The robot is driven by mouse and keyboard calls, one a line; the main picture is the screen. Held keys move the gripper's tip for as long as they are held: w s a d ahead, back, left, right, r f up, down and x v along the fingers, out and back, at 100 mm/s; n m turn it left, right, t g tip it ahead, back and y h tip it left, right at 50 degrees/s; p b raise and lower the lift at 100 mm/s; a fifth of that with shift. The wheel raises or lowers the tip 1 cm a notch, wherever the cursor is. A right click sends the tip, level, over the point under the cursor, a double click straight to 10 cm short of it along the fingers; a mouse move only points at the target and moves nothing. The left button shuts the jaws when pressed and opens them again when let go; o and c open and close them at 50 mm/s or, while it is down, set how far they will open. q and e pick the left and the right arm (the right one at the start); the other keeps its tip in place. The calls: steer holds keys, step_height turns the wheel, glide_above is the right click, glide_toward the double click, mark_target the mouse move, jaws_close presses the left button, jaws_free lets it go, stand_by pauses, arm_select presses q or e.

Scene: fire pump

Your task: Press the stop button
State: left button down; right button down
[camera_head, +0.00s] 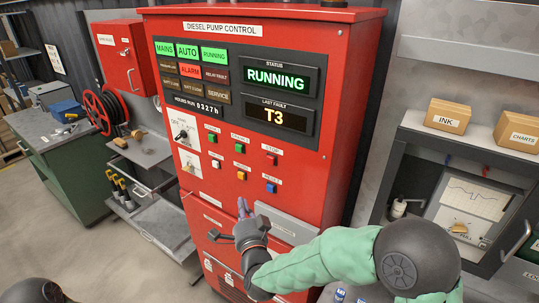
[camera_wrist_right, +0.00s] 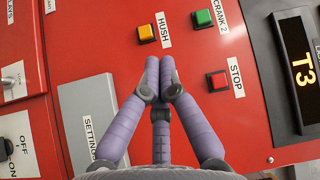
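The stop button is a small red square button (camera_head: 271,160) on the front of the red diesel pump control cabinet (camera_head: 340,120), below the dark display panel. In the right wrist view the stop button (camera_wrist_right: 217,81) sits right of my fingertips, beside its STOP label. My right gripper (camera_head: 242,206) is in front of the cabinet, below the buttons. In the wrist view the right gripper (camera_wrist_right: 163,78) has its purple fingers drawn together at the tips, with nothing between them. The fingertips appear apart from the stop button. My left gripper is not in view.
Near the stop button are a yellow HUSH button (camera_wrist_right: 147,33), a green CRANK 2 button (camera_wrist_right: 203,18) and a blue button (camera_head: 271,187). A grey SETTINGS cover (camera_head: 290,230) lies below. The display reads RUNNING. A grey cabinet with boxes (camera_head: 448,115) stands right.

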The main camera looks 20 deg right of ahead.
mark_target(271, 160)
step_height(271, 160, up, 8)
steer(key=s+m+t+h, duration=0.1)
steer(key=m+t, duration=0.1)
steer(key=shift+s+d+r+m+h+p, duration=0.2)
steer(key=shift+d+m+h+p, duration=0.1)
steer(key=shift+d+m+p, duration=0.1)
steer(key=w+d, duration=0.5)
steer(key=d, duration=0.2)
steer(key=shift+w, duration=0.2)
steer(key=shift+a, duration=0.1)
steer(key=shift+b, duration=0.35)
stand_by(0.8)
